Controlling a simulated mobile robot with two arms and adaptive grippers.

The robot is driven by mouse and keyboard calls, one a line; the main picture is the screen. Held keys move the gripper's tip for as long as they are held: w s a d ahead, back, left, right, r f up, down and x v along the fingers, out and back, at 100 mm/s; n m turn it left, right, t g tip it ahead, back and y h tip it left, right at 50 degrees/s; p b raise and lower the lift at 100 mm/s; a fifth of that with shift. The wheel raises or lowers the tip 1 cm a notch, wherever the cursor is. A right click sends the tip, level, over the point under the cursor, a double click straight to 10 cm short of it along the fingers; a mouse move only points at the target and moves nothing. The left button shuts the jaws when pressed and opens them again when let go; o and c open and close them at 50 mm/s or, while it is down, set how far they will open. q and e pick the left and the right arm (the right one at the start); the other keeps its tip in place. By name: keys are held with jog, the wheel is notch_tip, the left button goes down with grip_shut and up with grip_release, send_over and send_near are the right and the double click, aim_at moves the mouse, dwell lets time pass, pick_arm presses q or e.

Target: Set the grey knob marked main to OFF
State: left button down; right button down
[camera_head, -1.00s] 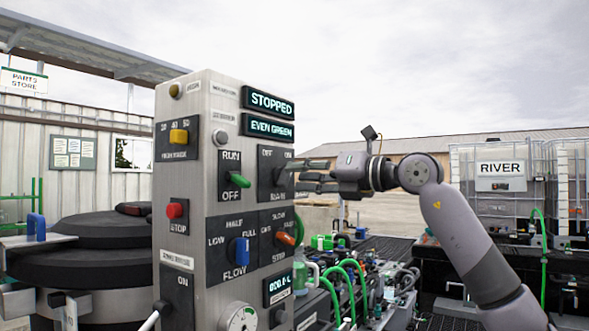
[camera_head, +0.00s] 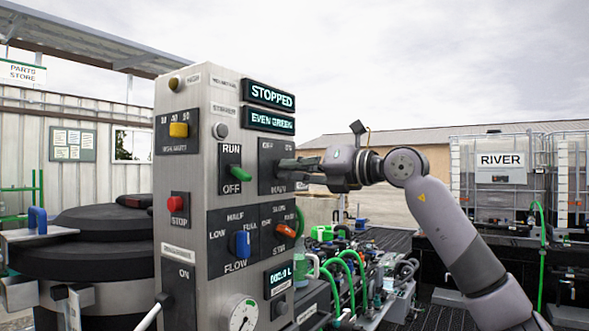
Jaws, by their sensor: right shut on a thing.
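The control panel (camera_head: 182,228) is a tall grey box with several switches. The plate marked MAIN (camera_head: 266,156) is black, with OFF at its upper left and ON at its upper right. Its grey knob is mostly hidden behind my fingers, so its exact angle is hard to tell. My right gripper (camera_head: 288,168) reaches in from the right and is shut on the grey knob. My left gripper is not in view.
The display above reads STOPPED (camera_head: 270,95). A green RUN/OFF knob (camera_head: 239,173) sits close left of MAIN. An orange knob (camera_head: 286,230) and a blue FLOW knob (camera_head: 240,244) are below. Green hoses (camera_head: 345,262) run at lower right.

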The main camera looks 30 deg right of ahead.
dwell(0.4)
jog(key=shift+n, duration=0.3)
jog(key=shift+s+a+n+p, duration=0.15)
jog(key=shift+n+p, duration=0.95)
jog(key=shift+n, duration=2.25)
jog(key=shift+w+a+n+p, duration=0.1)
jog(key=shift+n+p, duration=1)
jog(key=shift+n, duration=2.25)
jog(key=c, duration=1.6)
grip_release()
jog(key=shift+c, duration=0.2)
jog(key=shift+s, duration=0.15)
